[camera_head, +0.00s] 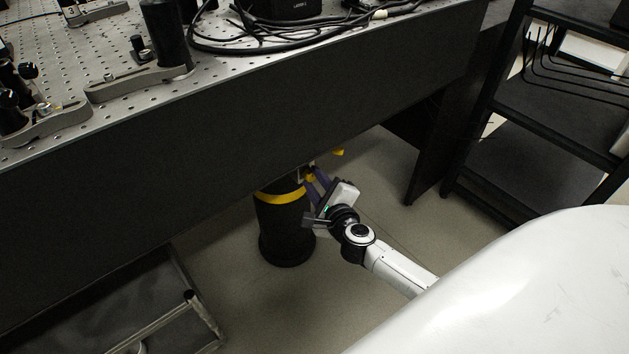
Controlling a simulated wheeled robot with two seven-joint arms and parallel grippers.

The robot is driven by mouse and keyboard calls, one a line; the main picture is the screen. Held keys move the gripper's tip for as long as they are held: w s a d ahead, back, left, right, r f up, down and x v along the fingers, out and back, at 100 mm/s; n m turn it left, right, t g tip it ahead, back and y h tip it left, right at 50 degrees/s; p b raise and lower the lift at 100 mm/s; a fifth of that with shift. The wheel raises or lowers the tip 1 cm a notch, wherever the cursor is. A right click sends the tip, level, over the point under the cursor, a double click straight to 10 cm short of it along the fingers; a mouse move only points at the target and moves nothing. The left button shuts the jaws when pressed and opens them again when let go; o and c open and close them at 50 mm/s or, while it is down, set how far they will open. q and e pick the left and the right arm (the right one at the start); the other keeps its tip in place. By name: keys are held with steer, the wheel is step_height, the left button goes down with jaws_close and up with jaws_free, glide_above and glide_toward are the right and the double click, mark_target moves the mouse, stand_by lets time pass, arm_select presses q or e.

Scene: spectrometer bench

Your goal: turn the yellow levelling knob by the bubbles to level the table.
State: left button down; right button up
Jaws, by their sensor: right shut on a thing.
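The yellow levelling knob (310,177) shows as a small yellow patch beside the top of a black table leg (284,228) with a yellow band. My right gripper (312,180) reaches in under the table edge from the lower right, and its fingers are shut on the knob. The fingers hide most of the knob, so its turn angle cannot be told. No bubble level can be made out. My left gripper is not in view.
The perforated optical table (225,55) overhangs my right gripper, with its dark side panel (200,130) close above. Another yellow part (337,152) shows just under the edge. A black shelf rack (540,110) stands at right. A metal-framed item (165,325) lies lower left.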

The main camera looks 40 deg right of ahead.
steer(key=shift+a+f+n+b, duration=0.1)
steer(key=shift+f+n+b, duration=0.2)
steer(key=shift+n, duration=0.3)
steer(key=shift+n+t+h+b, duration=0.4)
steer(key=shift+n, duration=0.2)
steer(key=n+b, duration=0.2)
steer(key=shift+f+n+t+h, duration=0.1)
steer(key=shift+n+t+h, duration=0.2)
steer(key=shift+t+h, duration=0.1)
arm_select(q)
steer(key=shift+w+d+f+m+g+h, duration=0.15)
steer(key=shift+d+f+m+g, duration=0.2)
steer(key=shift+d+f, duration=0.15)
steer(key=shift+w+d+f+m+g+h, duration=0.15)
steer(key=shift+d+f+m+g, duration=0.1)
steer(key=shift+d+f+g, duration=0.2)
arm_select(e)
steer(key=shift+n, duration=0.3)
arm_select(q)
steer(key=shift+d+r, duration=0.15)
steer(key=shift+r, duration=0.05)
arm_select(e)
steer(key=shift+a, duration=0.1)
steer(key=o, duration=1)
steer(key=shift+o, duration=0.2)
steer(key=shift+s, duration=0.1)
